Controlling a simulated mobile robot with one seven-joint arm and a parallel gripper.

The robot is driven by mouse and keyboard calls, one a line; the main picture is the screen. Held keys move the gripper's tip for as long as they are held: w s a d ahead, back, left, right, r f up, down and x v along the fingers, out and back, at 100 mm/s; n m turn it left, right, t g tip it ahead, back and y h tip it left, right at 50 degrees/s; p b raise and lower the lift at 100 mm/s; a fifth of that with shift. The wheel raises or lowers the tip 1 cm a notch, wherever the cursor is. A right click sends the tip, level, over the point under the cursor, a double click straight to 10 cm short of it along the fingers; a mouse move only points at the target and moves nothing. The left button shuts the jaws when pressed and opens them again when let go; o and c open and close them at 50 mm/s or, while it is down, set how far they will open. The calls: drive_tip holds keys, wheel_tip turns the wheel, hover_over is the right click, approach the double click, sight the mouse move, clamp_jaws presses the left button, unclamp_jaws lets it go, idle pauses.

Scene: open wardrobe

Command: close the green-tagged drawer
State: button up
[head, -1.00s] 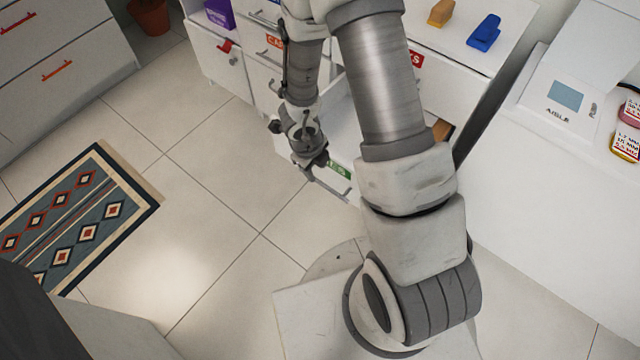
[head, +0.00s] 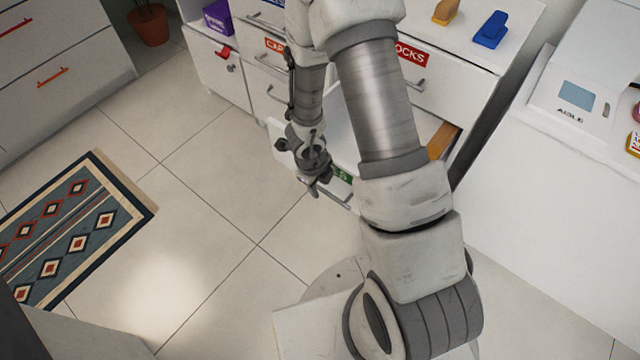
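The green-tagged drawer (head: 283,150) is pulled open low in the white dresser. Its green tag (head: 342,176) shows on the front panel, partly covered by my arm. A bar handle lies just below the tag. My gripper (head: 316,188) is at the outer side of the drawer front, just left of the tag and close to the handle. I cannot tell whether it touches the drawer. The fingers are small and dark, and their opening is unclear. My arm hides much of the drawer's inside; an orange-brown item (head: 441,140) shows at its right side.
A blue stapler-like object (head: 490,31) stands on the dresser top. A white counter (head: 560,190) is at right. A patterned rug (head: 75,230) lies at left; the tiled floor between is clear.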

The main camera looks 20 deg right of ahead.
clamp_jaws()
idle(1.3)
